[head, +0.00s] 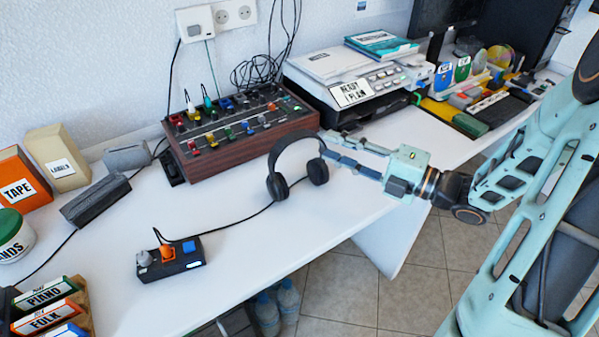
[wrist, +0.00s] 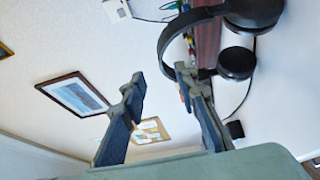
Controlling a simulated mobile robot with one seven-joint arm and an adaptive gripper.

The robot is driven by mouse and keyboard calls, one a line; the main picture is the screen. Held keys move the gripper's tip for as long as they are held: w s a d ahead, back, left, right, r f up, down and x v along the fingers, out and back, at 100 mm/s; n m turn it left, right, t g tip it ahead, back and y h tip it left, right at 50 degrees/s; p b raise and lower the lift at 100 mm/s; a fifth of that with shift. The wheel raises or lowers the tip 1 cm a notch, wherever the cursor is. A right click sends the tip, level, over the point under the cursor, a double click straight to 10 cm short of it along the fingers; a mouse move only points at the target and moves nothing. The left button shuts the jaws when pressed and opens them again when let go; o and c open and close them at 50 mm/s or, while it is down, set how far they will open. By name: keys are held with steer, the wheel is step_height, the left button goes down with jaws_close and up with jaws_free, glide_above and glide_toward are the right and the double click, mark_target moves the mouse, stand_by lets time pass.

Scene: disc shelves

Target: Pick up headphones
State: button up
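The black headphones (head: 278,187) stand near the front edge of the white table, band up and ear cups down. A cable runs from them to a small box on the table. In the wrist view the headphones (wrist: 237,63) show at the upper right, turned sideways. My gripper (head: 328,146) reaches in from the right, with its fingertips close to the right side of the band. In the wrist view my gripper (wrist: 159,77) is open with a clear gap. The band passes near the right fingertip; I cannot tell whether it touches.
A wood-sided mixer (head: 240,140) stands behind the headphones, and a printer (head: 355,85) stands behind my gripper. The small box with colored knobs (head: 170,258) sits front left. Boxes and a jar crowd the left. The table around the ear cups is mostly clear.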

mark_target(298, 133)
steer(key=x, duration=0.4)
steer(key=shift+a, duration=0.2)
steer(key=b+x, duration=0.1)
steer(key=x, duration=0.4)
steer(key=shift+a, duration=0.1)
jaws_close()
